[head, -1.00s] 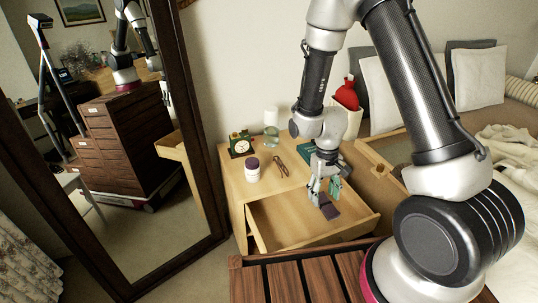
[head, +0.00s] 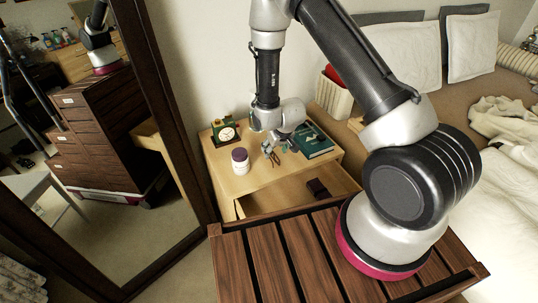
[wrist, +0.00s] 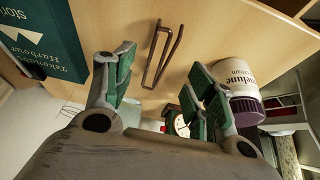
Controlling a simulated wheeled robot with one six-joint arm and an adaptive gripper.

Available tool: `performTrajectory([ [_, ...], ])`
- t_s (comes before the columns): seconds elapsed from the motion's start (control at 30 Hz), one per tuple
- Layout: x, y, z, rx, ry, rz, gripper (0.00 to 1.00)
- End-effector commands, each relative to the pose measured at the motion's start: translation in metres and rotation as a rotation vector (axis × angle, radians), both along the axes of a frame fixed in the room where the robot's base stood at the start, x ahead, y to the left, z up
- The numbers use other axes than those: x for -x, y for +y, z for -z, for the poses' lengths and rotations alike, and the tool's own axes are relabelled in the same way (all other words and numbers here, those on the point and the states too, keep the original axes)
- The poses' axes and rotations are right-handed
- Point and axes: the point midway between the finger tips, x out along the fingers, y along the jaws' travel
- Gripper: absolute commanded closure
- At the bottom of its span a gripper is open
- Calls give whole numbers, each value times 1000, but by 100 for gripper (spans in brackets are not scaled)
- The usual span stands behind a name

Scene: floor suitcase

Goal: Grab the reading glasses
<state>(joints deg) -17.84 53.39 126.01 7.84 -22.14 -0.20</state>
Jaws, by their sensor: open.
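The reading glasses (head: 272,157) look like a folded brown frame lying on the nightstand top (head: 225,180), between the white jar and the green book. In the wrist view the glasses (wrist: 165,55) show as a narrow brown shape just beyond and between my fingers. My gripper (head: 279,148) is open and empty, with green-padded fingers, above the nightstand close to the glasses. It also shows in the wrist view (wrist: 160,62). I cannot tell the exact height left between the fingertips and the glasses.
A white jar with a purple lid (head: 240,161) stands left of the glasses. A clock (head: 227,133) is behind it. A green book (head: 314,143) lies to the right. The open drawer (head: 286,203) holds a dark box (head: 318,188). A mirror (head: 110,190) stands at left.

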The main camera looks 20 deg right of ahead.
Motion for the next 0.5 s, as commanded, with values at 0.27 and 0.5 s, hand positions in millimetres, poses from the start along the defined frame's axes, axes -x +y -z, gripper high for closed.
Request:
performTrajectory([
  [0.27,-16,3,35,1,4,0,45],
  [0.5,-28,5,60,1,3,-1,45],
])
